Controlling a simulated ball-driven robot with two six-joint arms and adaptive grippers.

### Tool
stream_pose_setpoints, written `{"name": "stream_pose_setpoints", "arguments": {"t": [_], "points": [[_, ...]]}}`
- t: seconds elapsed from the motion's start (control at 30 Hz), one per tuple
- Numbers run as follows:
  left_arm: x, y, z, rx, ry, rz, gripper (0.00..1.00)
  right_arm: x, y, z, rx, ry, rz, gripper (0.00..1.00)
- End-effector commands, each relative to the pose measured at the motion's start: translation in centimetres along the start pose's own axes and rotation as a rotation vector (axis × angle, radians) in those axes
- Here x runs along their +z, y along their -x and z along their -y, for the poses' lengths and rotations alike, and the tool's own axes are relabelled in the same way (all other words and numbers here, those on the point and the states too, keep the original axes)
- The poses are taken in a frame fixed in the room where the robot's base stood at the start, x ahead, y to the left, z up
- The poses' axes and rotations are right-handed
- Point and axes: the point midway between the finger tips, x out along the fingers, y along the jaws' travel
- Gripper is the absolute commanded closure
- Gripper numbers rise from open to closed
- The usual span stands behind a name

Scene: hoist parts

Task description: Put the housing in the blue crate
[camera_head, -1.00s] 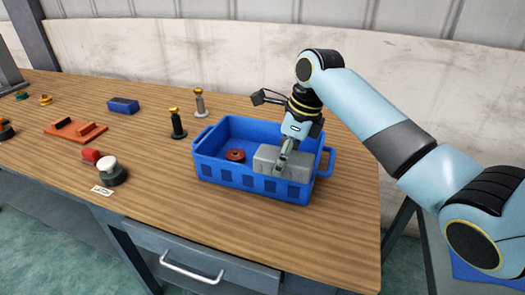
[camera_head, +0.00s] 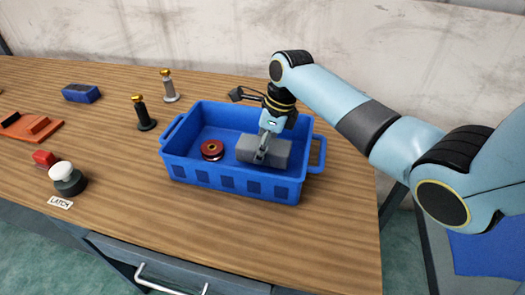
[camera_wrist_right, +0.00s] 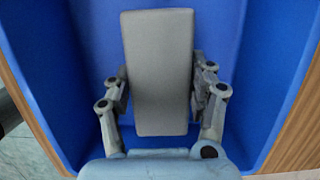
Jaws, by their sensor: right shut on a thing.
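The housing is a grey block (camera_head: 280,150) inside the blue crate (camera_head: 232,182), in its right part. My right gripper (camera_head: 262,156) reaches down into the crate and is shut on the block. In the right wrist view the housing (camera_wrist_right: 158,75) lies between the two fingers of my right gripper (camera_wrist_right: 160,98), with the blue crate (camera_wrist_right: 265,75) around it. I cannot tell whether the block rests on the crate floor. My left gripper is not in view.
A red ring-like part (camera_head: 212,149) lies in the crate's left part. A black post (camera_head: 144,113) and a grey post (camera_head: 169,86) stand behind left. A blue block (camera_head: 81,93), an orange part (camera_head: 28,126), a red block (camera_head: 44,158) and a white-topped knob (camera_head: 66,177) are further left.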

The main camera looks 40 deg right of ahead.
Motion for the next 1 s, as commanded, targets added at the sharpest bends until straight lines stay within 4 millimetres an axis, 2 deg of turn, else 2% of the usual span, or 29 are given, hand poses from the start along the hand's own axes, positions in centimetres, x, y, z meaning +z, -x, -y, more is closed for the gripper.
{"name": "stream_pose_setpoints", "arguments": {"t": [0.13, 0.3, 0.5, 0.53, 0.67, 0.7, 1.0], "points": [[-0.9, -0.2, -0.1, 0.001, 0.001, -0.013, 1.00, -0.4, -1.6, 0.0, -0.001, 0.000, 0.001, 0.72], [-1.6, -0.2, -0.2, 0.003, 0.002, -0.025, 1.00, -0.4, -1.8, 0.1, -0.002, 0.000, 0.002, 0.72], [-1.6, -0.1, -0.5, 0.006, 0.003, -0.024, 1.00, -0.5, -2.0, 0.0, -0.001, 0.000, 0.001, 0.72], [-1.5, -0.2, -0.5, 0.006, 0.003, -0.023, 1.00, -0.5, -2.0, 0.0, 0.000, 0.000, 0.000, 0.40], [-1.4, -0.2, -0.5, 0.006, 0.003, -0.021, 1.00, -0.5, -2.0, 0.0, 0.000, 0.000, 0.000, 0.23], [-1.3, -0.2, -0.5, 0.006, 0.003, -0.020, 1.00, -0.5, -2.0, 0.0, 0.000, 0.000, 0.000, 0.20], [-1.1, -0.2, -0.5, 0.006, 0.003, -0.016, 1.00, -0.4, -1.8, 0.0, -0.001, 0.000, 0.001, 0.20]]}}
